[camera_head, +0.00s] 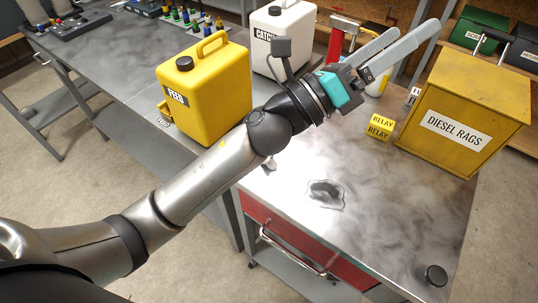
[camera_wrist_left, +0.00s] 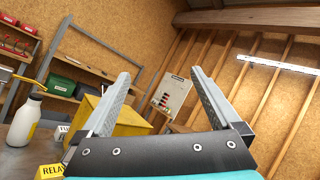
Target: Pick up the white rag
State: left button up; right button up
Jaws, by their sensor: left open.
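A small, flat, whitish-grey crumpled patch with a dark centre (camera_head: 326,193) lies on the metal bench top in the head view. It may be the white rag, but I cannot tell for certain. My left gripper (camera_head: 416,33) is open and empty, raised high above the far part of the bench, well apart from that patch. Its fingers point up and to the right, away from the patch. The left wrist view shows the two spread fingers (camera_wrist_left: 160,76) with nothing between them; the patch is out of that view. My right gripper is not in view.
A yellow canister (camera_head: 204,92) and a white canister (camera_head: 283,38) stand left and behind. A black round cap (camera_head: 436,275) lies near the front edge. Bench around the patch is clear.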

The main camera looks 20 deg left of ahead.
pick_arm(q)
jog(key=s+d+f+m+g+h, duration=0.1)
jog(key=s+d+m+g+h, duration=0.4)
jog(key=m+g, duration=0.7)
notch_tip(320, 180, down, 9)
jog(key=s+d+m+g+y, duration=0.1)
jog(key=m+g+y, duration=0.3)
jog(key=m+y, duration=0.65)
jog(key=w+a+f+m+y, duration=0.4)
jog(key=a+f+m+y, duration=0.3)
jog(key=a, duration=0.3)
jog(key=w+a+m+t+y, duration=0.1)
jog(key=w+a+m+y, duration=0.15)
jog(key=a, duration=0.45)
jog(key=w+a+m+y, duration=0.1)
jog(key=a+y, duration=0.2)
jog(key=a, duration=0.3)
notch_tip(320, 180, down, 8)
jog(key=shift+a+f, duration=0.15)
jog(key=shift+f, duration=0.05)
jog(key=f, duration=0.5)
jog(key=shift+s+a+p, duration=0.25)
jog(key=shift+s+p, duration=0.05)
jog(key=shift+s, duration=0.1)
jog(key=shift+f, duration=0.55)
jog(key=c, duration=1.4)
